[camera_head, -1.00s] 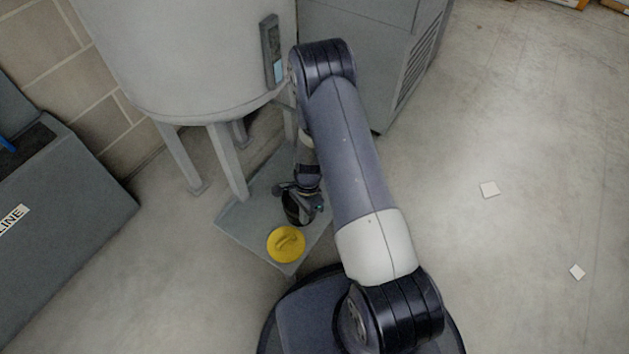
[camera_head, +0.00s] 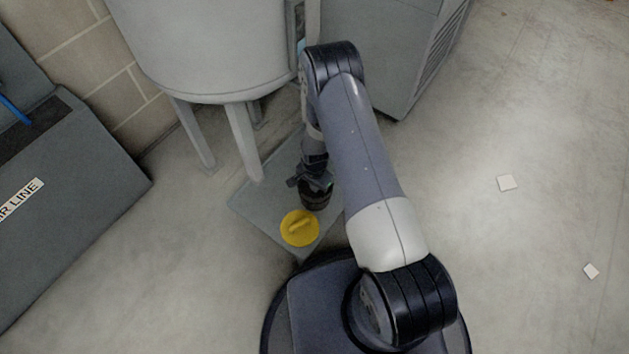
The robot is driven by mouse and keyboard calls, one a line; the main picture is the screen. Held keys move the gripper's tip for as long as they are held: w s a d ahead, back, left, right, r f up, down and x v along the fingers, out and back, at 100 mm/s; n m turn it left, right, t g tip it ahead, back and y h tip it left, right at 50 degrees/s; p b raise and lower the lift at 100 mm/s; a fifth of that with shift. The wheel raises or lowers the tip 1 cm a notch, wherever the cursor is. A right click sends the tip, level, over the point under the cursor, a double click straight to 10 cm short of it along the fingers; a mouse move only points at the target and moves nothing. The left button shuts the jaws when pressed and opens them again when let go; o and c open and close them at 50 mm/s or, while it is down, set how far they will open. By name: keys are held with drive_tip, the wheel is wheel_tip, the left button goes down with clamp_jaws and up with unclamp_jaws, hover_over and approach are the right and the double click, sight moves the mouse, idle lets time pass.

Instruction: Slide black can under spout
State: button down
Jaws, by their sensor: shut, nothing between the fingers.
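The black can (camera_head: 316,198) stands upright on a grey plate (camera_head: 262,200) on the floor. My gripper (camera_head: 309,181) is at the can's far upper side, close to it; whether they touch I cannot tell. The gripper is shut with nothing held. The big pale tank (camera_head: 210,50) stands on legs behind the plate. Its spout is not visible; my arm covers part of that area.
A grey cabinet (camera_head: 385,60) with a vent stands to the right of the tank. A grey box with a label (camera_head: 60,190) stands at the left.

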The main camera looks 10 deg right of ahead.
drive_tip(key=shift+w+d+r, duration=0.2)
drive_tip(key=shift+w+d, duration=1.15)
drive_tip(key=shift+b, duration=0.3)
drive_tip(key=shift+w+d+f, duration=0.1)
drive_tip(key=shift+w+d, duration=0.1)
drive_tip(key=shift+w, duration=0.05)
drive_tip(key=w+d+b, duration=0.5)
drive_tip(key=w+d, duration=0.1)
drive_tip(key=shift+w+d, duration=0.4)
